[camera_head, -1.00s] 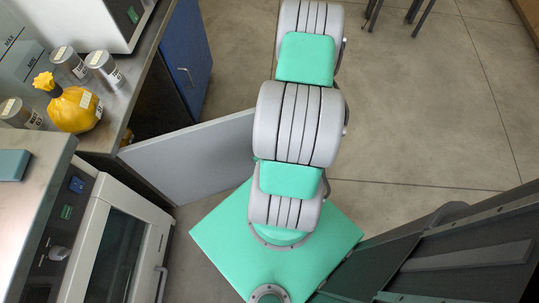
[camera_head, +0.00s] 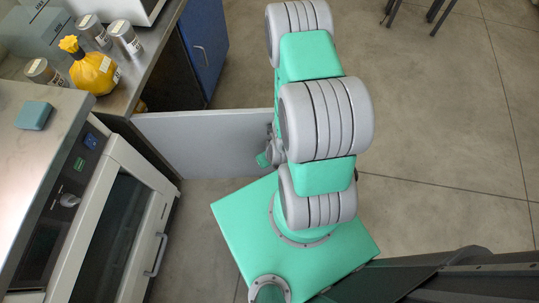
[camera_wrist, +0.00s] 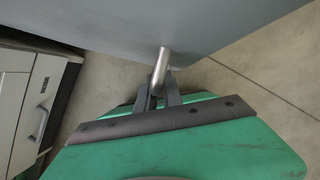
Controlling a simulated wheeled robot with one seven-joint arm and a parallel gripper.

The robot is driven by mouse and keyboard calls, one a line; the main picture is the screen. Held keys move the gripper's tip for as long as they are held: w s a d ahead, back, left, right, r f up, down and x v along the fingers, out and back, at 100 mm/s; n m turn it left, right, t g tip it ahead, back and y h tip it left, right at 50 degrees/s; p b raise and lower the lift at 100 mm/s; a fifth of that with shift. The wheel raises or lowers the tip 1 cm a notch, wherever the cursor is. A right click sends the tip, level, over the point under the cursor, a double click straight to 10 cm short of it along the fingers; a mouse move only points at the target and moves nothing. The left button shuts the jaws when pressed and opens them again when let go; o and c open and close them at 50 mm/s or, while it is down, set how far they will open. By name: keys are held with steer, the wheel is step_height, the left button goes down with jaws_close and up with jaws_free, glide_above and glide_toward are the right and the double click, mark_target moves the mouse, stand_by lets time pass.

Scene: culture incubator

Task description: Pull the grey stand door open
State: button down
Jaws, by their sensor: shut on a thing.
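The grey stand door (camera_head: 205,143) stands swung out from the stand under the bench, reaching across toward my arm in the head view. In the wrist view the door (camera_wrist: 130,22) fills the top, with a metal handle (camera_wrist: 162,62) sticking out from it. My gripper (camera_wrist: 159,88) is shut on this handle, its two dark fingers on either side of the bar. In the head view the gripper is mostly hidden behind my arm, near the door's free edge.
The white incubator (camera_head: 120,235) with its glass front and handle stands at the lower left. A blue cabinet (camera_head: 205,45) stands behind the door. Open floor lies to the right.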

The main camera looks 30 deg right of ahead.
steer(key=shift+w, duration=0.15)
steer(key=c, duration=1.5)
jaws_free()
steer(key=p+v, duration=0.6)
steer(key=v, duration=0.1)
steer(key=shift+s+r+p, duration=0.25)
steer(key=shift+r+p, duration=0.1)
steer(key=shift+p, duration=0.05)
steer(key=shift+c, duration=0.3)
